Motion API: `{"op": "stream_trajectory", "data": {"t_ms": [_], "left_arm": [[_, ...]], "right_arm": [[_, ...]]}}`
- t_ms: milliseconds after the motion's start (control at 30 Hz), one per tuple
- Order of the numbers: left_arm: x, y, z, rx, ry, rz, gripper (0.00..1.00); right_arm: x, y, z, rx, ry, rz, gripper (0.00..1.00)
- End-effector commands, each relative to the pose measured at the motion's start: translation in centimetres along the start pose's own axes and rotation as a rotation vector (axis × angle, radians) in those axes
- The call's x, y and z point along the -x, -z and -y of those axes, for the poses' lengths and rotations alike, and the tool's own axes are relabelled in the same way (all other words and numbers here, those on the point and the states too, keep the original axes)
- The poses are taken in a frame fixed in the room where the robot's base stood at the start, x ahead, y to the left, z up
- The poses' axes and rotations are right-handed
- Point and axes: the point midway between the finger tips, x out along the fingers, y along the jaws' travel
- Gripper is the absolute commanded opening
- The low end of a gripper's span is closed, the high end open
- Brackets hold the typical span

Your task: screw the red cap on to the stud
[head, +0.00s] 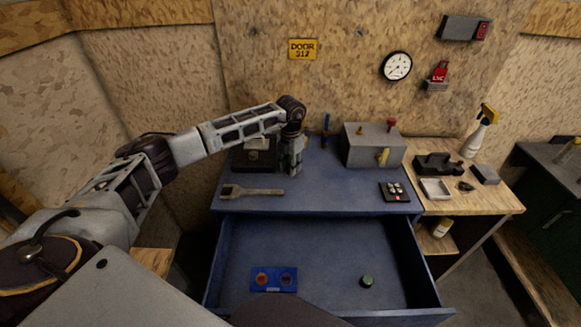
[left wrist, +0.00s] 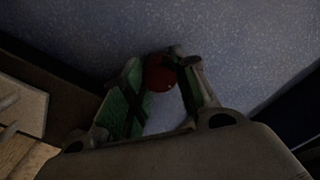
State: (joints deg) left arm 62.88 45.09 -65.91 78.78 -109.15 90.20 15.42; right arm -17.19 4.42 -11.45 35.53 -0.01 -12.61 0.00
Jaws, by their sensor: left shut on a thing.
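My left gripper (head: 294,166) points down over the back of the blue workbench top, just right of a dark boxy device (head: 256,156). In the left wrist view my left gripper (left wrist: 160,80) is shut on the red cap (left wrist: 159,74), which shows dark and round between the green-padded fingertips. The cap is hidden by the gripper in the head view. I cannot clearly pick out the stud. A grey block (head: 362,149) to the right carries a red knob (head: 391,124) and yellow fittings (head: 383,156). My right gripper is not in view.
A wrench (head: 252,192) and a small black button panel (head: 394,191) lie on the bench. The open drawer (head: 320,250) holds a blue plate (head: 274,279) and a dark green round piece (head: 367,281). A blue upright tool (head: 326,125) stands behind. The bench's middle is clear.

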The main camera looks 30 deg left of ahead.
Motion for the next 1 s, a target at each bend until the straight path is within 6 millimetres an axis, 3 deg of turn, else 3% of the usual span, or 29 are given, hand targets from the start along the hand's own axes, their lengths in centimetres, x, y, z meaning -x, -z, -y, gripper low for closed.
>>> {"op": "stream_trajectory", "data": {"t_ms": [567, 600, 700, 800, 1000], "left_arm": [[0.0, -0.1, 0.0, -0.336, 0.001, 0.002, 0.0], [0.0, 0.0, 0.0, -0.345, 0.001, 0.001, 0.31], [0.1, 0.0, 0.0, -0.342, 0.001, 0.001, 0.44], [0.1, 0.0, 0.0, -0.341, 0.001, 0.001, 0.54], [0.0, 0.0, 0.0, -0.339, 0.001, 0.0, 0.54]], "right_arm": [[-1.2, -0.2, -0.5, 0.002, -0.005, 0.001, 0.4], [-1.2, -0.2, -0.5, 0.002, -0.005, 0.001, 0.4], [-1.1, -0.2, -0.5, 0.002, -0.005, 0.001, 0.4], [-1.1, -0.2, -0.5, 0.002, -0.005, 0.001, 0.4], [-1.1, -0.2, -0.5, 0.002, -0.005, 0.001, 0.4]]}}
